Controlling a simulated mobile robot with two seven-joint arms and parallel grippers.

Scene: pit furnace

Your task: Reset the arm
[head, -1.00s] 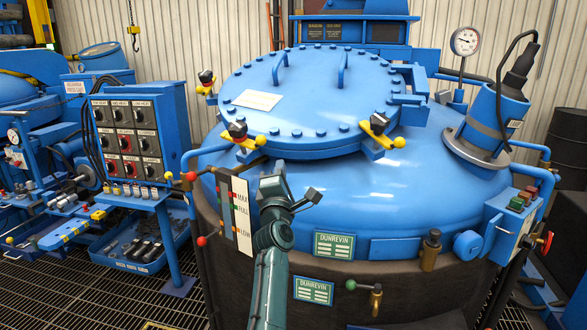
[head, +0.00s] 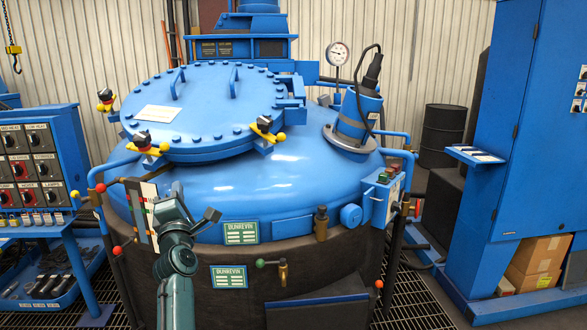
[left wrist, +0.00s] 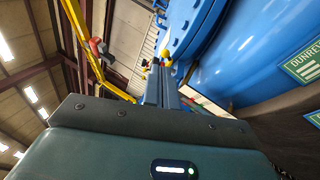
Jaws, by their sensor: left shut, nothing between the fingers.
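My left gripper (head: 178,190) is in front of the blue pit furnace (head: 285,190), beside the level scale on its left side. Its fingers also show in the left wrist view (left wrist: 160,85); they are together, with nothing between them. In the head view the hand itself mostly hides them. I cannot tell the exact gap to the furnace wall, but no contact shows. My right gripper is not in view.
The round bolted lid (head: 205,105) has yellow-handled clamps. A control panel (head: 30,165) stands left, a tall blue cabinet (head: 530,130) with a small shelf right. A green-handled valve (head: 275,264) sticks out of the furnace front. Grating floor shows on both sides.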

